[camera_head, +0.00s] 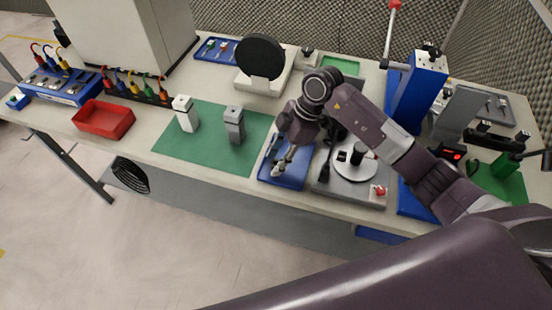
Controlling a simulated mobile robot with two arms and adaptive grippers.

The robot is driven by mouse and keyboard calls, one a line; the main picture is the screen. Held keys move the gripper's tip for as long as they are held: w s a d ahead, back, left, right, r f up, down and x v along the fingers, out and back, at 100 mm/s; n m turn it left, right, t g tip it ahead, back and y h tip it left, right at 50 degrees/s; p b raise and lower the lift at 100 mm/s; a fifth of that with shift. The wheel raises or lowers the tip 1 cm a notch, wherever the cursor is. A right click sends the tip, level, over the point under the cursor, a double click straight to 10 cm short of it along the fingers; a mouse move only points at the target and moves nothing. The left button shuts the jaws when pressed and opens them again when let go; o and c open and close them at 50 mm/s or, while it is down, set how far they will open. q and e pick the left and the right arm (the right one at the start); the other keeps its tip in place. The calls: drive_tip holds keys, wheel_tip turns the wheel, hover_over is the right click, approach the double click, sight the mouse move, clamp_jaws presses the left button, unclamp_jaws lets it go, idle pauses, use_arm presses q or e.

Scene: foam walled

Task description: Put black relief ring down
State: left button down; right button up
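My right gripper (283,164) reaches down from the right over a blue tray (293,181) at the front edge of the table. Its fingertips are close to the tray's surface; contact cannot be told. The fingers are small and partly covered by the gripper's own body, so their opening is unclear. I cannot make out a black relief ring for sure; it may be hidden at the fingers or too small to tell. My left gripper is not in view.
Right of the tray stands a grey fixture with a white round plate (342,170) and a black cylinder (357,154). Left is a green mat (205,152) with a white block (185,114) and a grey block (234,125). A red bin (103,119) stands farther left.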

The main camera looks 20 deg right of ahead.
drive_tip(key=b+v, duration=0.1)
drive_tip(key=v, duration=1)
drive_tip(key=shift+d+r+b, duration=0.2)
drive_tip(key=shift+r+b, duration=0.1)
drive_tip(key=shift+b, duration=0.1)
